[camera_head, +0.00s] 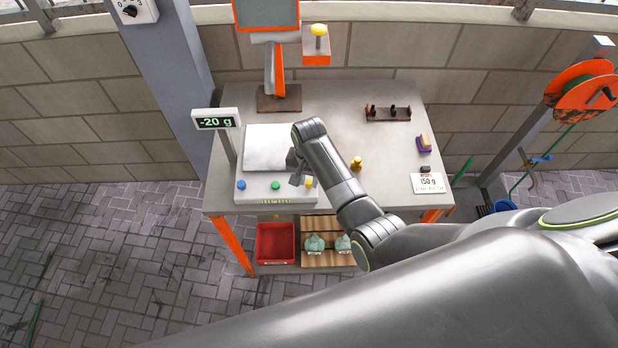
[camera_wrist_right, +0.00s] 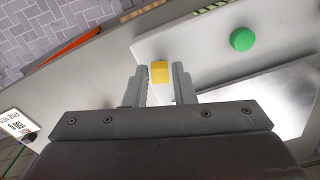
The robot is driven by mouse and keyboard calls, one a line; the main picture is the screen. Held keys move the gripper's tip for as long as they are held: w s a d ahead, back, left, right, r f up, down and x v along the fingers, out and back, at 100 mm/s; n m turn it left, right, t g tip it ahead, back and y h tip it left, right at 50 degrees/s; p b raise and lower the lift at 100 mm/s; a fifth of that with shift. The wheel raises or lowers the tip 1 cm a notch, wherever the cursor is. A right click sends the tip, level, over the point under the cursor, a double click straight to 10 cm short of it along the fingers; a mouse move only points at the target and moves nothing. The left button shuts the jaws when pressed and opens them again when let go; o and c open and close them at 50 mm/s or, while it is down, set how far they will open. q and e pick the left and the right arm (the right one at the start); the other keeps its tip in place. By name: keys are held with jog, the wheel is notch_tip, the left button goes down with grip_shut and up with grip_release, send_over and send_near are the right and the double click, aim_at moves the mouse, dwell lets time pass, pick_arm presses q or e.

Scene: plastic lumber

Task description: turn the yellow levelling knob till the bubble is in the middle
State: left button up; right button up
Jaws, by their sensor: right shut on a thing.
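The yellow levelling knob (camera_head: 309,183) is at the right front of the scale base (camera_head: 255,196) on the table. My right gripper (camera_head: 301,179) reaches down to it. In the right wrist view the knob (camera_wrist_right: 160,71) sits between the two fingertips of my right gripper (camera_wrist_right: 159,82), which is shut on it. A small striped yellow-green strip (camera_head: 276,201) runs along the front of the base. I cannot make out a bubble in either view. The display (camera_head: 215,122) reads -20 g. My left gripper is not in view.
A green button (camera_head: 275,185) and a blue button (camera_head: 241,185) are left of the knob. A brass weight (camera_head: 357,163) stands to the right. A white card reading 150 g (camera_head: 427,183) lies at the table's right front.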

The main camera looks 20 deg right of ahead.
jog(key=shift+w+r+m, duration=0.1)
jog(key=shift+m, duration=1)
jog(key=o, duration=1)
